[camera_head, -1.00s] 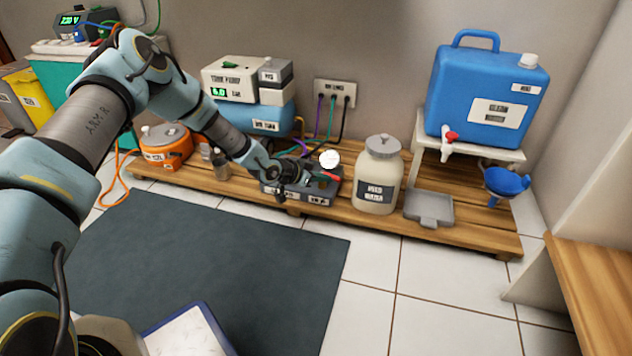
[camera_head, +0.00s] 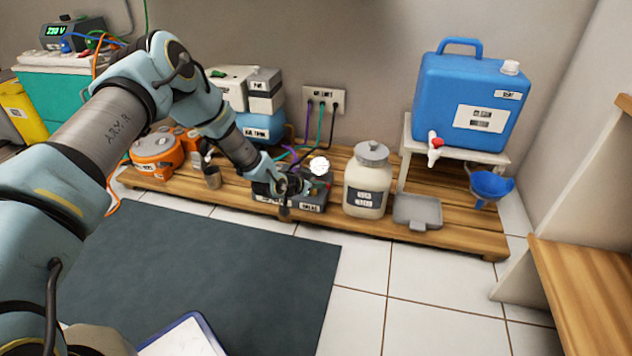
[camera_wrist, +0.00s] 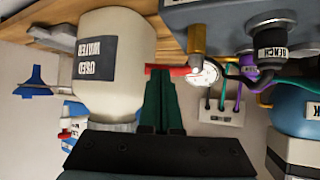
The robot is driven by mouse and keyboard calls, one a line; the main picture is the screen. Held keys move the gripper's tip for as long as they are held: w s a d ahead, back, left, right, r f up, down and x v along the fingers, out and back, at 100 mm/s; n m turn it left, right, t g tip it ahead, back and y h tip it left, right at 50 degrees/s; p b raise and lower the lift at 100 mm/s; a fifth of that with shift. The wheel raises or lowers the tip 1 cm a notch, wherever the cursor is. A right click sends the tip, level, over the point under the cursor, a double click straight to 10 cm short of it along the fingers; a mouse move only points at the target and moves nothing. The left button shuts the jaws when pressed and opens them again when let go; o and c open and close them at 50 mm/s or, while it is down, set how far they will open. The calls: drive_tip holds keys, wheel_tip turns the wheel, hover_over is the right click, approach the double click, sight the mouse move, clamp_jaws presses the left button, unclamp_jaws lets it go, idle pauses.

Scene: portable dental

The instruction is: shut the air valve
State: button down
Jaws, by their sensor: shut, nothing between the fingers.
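The air valve has a red lever (camera_wrist: 170,70), lying about level in the wrist view beside a white round gauge (camera_wrist: 205,72) and a brass fitting. It sits on a grey manifold box (camera_wrist: 225,12), which shows upside down there. In the head view the box (camera_head: 312,206) stands on the pallet, with the gauge (camera_head: 319,166) above it; the lever is small and partly hidden by my wrist. My gripper (camera_wrist: 161,76) is shut and empty, its dark green fingertips right at the lever. I cannot tell whether they touch it.
A cream used-water jar (camera_head: 366,186) stands close to the right of the box. Purple, green and black hoses run to a wall plate (camera_head: 324,100) behind. A blue water tank (camera_head: 470,95) stands at the right.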

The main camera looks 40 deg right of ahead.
drive_tip(key=shift+s+d+n+t+p, duration=0.15)
drive_tip(key=shift+d+n+t+p, duration=0.05)
drive_tip(key=shift+d, duration=0.4)
drive_tip(key=shift+s+d+n+t+p, duration=0.15)
drive_tip(key=shift+d+n+t, duration=0.05)
drive_tip(key=shift+d, duration=0.65)
drive_tip(key=shift+w+a, duration=0.1)
drive_tip(key=shift+a, duration=0.05)
